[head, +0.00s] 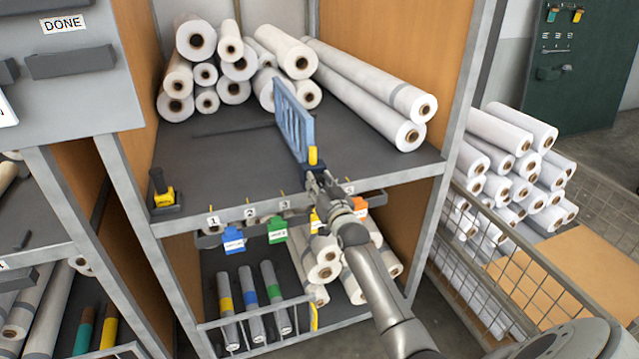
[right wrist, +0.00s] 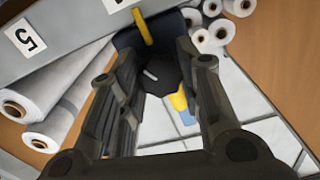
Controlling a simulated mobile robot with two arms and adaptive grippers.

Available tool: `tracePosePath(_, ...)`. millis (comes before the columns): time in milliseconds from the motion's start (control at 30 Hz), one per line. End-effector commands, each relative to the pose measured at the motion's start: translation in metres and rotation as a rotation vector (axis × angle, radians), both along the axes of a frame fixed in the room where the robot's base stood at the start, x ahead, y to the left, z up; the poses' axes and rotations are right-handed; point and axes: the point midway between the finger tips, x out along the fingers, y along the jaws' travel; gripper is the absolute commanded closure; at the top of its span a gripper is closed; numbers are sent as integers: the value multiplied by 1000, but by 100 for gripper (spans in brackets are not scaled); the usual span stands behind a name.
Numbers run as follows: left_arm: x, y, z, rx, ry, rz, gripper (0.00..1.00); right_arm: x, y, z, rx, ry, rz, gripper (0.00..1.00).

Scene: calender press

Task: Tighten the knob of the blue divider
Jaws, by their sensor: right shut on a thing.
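The blue divider (head: 293,122) stands upright on the dark shelf, a slatted panel with a yellow part (head: 313,156) at its front end. My right gripper (head: 314,180) is at the shelf's front edge, just below that yellow part. In the right wrist view, a black knob (right wrist: 158,75) with a white mark sits between the two fingers, and the right gripper (right wrist: 157,55) is shut on it. A yellow part and a small blue piece (right wrist: 188,117) show beside the right finger. In the head view the gripper hides the knob. My left gripper is not in view.
White rolls (head: 300,60) lie stacked at the back of the shelf (head: 225,150). A yellow and black clamp (head: 163,192) stands at its front left. Numbered labels and coloured tags (head: 277,230) line the front rail. A wire-mesh cage (head: 480,280) is at the right.

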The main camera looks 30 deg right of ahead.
Motion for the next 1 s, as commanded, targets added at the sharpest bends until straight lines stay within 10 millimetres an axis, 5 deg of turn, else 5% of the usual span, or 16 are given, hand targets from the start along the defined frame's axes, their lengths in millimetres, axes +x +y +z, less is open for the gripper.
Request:
tracePosePath(333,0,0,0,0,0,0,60,0,1,-3,6,6,1,91)
tracePosePath(367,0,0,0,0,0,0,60,0,1,-3,6,6,1,64)
tracePosePath(500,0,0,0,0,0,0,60,0,1,-3,5,4,1,46)
tracePosePath(1000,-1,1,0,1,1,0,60,-11,3,-2,4,2,1,46)
